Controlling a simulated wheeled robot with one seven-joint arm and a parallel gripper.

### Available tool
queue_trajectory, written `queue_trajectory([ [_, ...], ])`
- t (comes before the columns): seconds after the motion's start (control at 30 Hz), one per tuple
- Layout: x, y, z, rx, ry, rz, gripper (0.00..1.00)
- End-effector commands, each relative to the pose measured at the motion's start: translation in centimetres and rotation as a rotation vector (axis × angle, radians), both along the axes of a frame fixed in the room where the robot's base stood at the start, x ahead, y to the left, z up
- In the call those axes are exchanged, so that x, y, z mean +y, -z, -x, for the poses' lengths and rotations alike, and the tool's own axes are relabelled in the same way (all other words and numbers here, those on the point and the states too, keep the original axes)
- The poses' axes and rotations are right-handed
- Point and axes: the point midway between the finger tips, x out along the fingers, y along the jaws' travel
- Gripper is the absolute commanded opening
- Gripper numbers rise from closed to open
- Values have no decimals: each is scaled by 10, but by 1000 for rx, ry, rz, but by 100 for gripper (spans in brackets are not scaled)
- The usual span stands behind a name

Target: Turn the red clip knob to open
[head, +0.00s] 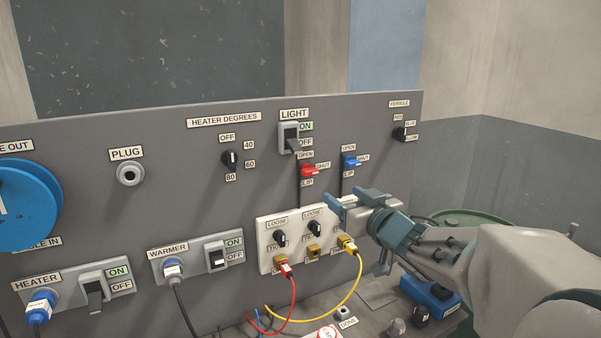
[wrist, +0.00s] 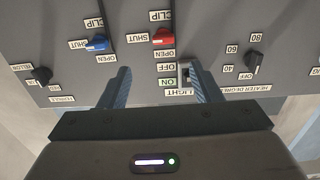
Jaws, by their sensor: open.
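The red clip knob (head: 309,170) sits on the grey panel, with OPEN printed above it, SHUT to its right and CLIP below. Its pointed end faces SHUT. In the wrist view, which is upside down, the red knob (wrist: 163,37) lies beyond the fingertips, roughly between the two fingers. My gripper (head: 346,203) is open and empty, to the lower right of the knob in the head view and apart from it. Its fingers (wrist: 157,72) also show spread in the wrist view. No contact with the panel is visible.
A blue clip knob (head: 350,161) is just right of the red one, also towards SHUT. The light switch (head: 290,136) is above. A white plate (head: 266,232) with black knobs and red and yellow cables is below. A heater degrees dial (head: 229,159) is left.

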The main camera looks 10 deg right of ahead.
Motion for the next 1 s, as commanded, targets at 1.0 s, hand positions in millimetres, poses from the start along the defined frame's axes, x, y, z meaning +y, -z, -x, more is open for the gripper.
queue_trajectory([
  [1.0,44,-3,-128,-10,-23,-5,58],
])
